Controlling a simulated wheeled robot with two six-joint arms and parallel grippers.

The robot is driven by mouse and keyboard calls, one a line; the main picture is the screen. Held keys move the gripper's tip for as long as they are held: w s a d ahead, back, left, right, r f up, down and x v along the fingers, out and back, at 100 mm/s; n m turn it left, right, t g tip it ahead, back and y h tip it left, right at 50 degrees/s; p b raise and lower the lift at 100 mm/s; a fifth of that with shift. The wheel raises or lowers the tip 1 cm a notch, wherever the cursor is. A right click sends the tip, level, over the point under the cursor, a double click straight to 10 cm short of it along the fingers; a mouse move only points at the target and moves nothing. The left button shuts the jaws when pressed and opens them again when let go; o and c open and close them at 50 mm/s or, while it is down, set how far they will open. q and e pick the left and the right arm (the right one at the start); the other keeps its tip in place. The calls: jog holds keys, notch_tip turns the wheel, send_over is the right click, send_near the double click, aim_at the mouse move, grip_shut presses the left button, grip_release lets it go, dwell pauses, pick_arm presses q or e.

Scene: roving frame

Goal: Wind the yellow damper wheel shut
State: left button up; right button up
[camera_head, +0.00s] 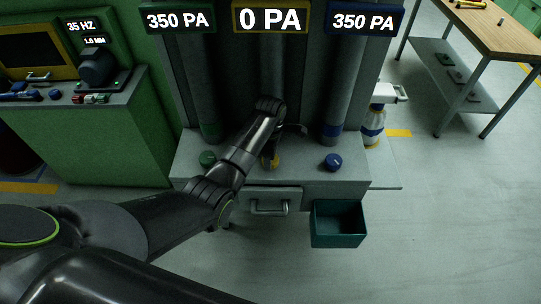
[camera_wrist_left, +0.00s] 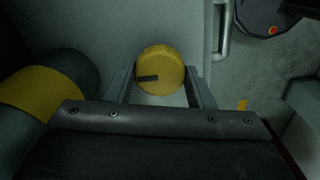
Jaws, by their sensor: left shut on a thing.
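The yellow damper wheel (camera_wrist_left: 160,66) shows in the left wrist view as a round knob with a dark mark on its face. My left gripper (camera_wrist_left: 160,80) has one finger on each side of it and is shut on it. In the head view a small part of the yellow wheel (camera_head: 272,162) shows beside my left arm, which hides the rest. The display with the yellow frame above the middle pipe (camera_head: 271,18) reads 0 PA. My right gripper is in neither view.
A green knob (camera_head: 207,159) and a blue knob (camera_head: 333,162) stand on the ledge either side. Two side displays read 350 PA. A drawer handle (camera_head: 269,208) and a teal bin (camera_head: 338,224) are below.

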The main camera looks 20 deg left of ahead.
pick_arm(q)
jog(key=shift+a+n, duration=0.1)
jog(key=shift+n, duration=0.2)
jog(key=o, duration=1)
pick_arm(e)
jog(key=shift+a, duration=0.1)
